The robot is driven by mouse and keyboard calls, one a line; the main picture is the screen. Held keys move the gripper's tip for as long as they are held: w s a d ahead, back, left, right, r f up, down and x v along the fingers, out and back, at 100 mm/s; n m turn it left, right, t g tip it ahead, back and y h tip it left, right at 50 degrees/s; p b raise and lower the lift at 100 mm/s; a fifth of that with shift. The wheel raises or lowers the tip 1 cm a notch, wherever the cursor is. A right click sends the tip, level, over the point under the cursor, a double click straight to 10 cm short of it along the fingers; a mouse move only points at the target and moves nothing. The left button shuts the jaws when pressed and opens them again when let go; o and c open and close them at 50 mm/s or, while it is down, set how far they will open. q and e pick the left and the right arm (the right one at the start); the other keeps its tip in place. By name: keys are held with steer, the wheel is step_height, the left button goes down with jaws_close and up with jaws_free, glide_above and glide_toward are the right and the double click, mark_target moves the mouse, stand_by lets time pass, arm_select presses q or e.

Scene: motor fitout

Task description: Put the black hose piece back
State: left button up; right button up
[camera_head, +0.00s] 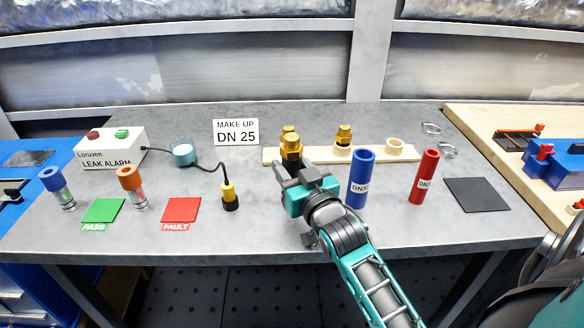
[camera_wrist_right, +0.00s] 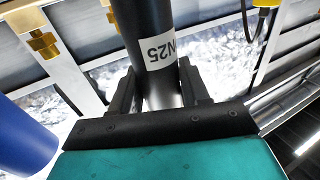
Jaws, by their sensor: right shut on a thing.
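The black hose piece (camera_wrist_right: 152,30), with a white label reading N25, stands between the fingers of my right gripper (camera_wrist_right: 158,92) in the right wrist view. The gripper is shut on it. In the head view my right gripper (camera_head: 289,172) is over the table in front of the pale fitting rack (camera_head: 320,154), and it mostly hides the hose. A brass fitting (camera_head: 291,150) shows just above the fingers; I cannot tell whether it is joined to the hose. My left gripper is not in view.
A yellow-black probe (camera_head: 230,196) stands to the left, with red (camera_head: 181,210) and green (camera_head: 103,211) pads beyond. Another brass fitting (camera_head: 343,136) stands on the rack.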

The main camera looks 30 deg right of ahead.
steer(key=shift+a+f+g, duration=0.1)
steer(key=shift+f+g, duration=0.2)
steer(key=shift+f, duration=0.6)
steer(key=o, duration=1.2)
steer(key=shift+s+f, duration=0.1)
steer(key=shift+s+a+f, duration=0.1)
steer(key=shift+s, duration=0.2)
steer(key=s+a+r, duration=0.1)
steer(key=s, duration=1.1)
steer(key=shift+a+r, duration=0.3)
steer(key=shift+r, duration=0.1)
